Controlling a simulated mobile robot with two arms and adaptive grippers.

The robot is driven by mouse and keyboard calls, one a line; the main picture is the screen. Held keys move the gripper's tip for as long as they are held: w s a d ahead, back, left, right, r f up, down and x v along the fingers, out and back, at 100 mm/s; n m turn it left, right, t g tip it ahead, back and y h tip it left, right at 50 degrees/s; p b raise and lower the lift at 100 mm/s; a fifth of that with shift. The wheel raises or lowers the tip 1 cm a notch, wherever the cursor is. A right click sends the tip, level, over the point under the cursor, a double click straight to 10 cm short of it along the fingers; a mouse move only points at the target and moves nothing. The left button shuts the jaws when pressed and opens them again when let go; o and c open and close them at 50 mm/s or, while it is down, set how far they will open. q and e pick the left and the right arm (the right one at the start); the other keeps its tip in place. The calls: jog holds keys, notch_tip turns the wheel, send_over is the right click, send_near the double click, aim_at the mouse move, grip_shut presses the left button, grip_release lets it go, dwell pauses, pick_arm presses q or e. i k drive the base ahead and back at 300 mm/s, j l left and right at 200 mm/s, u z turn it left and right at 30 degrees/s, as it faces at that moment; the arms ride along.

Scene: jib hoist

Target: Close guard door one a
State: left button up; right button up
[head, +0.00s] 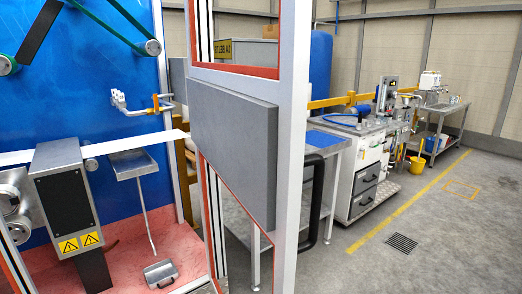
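A guard door (292,150) stands close in front of me in the middle of the head view. It has a pale metal frame with red edging around its openings and a wide grey panel (232,150) across its middle. A long black handle (314,190) is on the right side of its frame. The door appears swung open, with the machine enclosure (100,125) exposed to its left. The door's lower end is cut off by the picture edge. Neither of my grippers is in view.
Inside the enclosure are a grey box with yellow warning labels (66,195), a small tray on a stand (132,163) and a foot pedal (160,272). Free floor (440,240) with a drain grate (401,243) lies at right.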

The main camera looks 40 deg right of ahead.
aim_at(248, 122)
jog(key=k+l, duration=0.1)
jog(key=l, duration=0.4)
jog(key=k+l, duration=0.1)
jog(key=l, duration=1.6)
